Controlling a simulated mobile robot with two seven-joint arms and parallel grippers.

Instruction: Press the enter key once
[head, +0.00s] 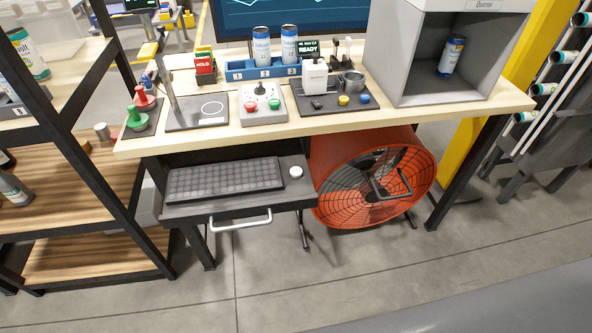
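A dark keyboard (225,179) lies on a pulled-out drawer tray (240,207) below the workbench, left of the middle in the head view. Its keys are too small to read, so I cannot tell which one is enter. A white round knob or mouse (296,172) sits on the tray to the right of the keyboard. Neither of my grippers shows in this view. Nothing visible touches the keyboard.
The workbench (330,122) above carries a joystick box (262,104), a blue can rack (250,70), stamps and a grey booth (403,80). An orange fan (322,190) stands under it. A shelf (75,185) stands left. The floor in front is clear.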

